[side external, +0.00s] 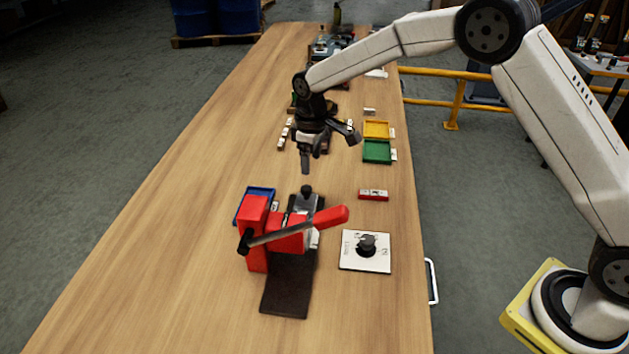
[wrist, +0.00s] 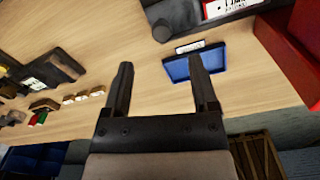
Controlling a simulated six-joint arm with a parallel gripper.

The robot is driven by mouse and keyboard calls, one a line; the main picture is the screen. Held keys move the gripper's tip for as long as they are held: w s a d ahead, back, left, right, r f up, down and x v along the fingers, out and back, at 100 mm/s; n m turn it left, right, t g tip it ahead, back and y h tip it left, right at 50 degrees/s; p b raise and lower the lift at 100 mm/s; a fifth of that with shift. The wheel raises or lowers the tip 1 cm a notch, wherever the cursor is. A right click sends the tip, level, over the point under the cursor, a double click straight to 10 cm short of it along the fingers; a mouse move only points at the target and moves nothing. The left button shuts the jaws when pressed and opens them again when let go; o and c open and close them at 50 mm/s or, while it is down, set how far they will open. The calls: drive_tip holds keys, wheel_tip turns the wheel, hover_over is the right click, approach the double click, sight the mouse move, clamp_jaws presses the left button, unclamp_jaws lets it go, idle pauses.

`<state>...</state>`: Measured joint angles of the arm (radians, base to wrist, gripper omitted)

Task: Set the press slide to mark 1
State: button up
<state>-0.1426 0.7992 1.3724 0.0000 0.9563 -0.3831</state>
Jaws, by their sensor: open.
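The red press (side external: 256,235) stands on a dark base plate at the near part of the bench, with a long lever ending in a red grip. Its grey slide (side external: 303,203) with a black knob (side external: 306,190) sticks out at the far side. In the wrist view the black knob (wrist: 162,33) and a dark slide with a white label (wrist: 225,7) are at the top; the mark is not readable. My gripper (side external: 305,165) is open and empty, pointing down above and slightly beyond the knob, apart from it. It also shows in the wrist view (wrist: 160,65).
A blue tray (wrist: 194,67) lies beside the press. A white plate with a black dial (side external: 366,250) and a small red block (side external: 373,195) are to the right. Yellow (side external: 376,130) and green (side external: 377,152) trays stand farther back. The bench left of the press is clear.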

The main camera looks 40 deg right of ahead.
sight(306, 187)
drive_tip(key=shift+w+a+f, duration=0.3)
drive_tip(key=shift+w+a, duration=0.05)
drive_tip(key=shift+w, duration=0.25)
drive_tip(key=shift+f, duration=0.15)
drive_tip(key=shift+f, duration=3.75)
clamp_jaws()
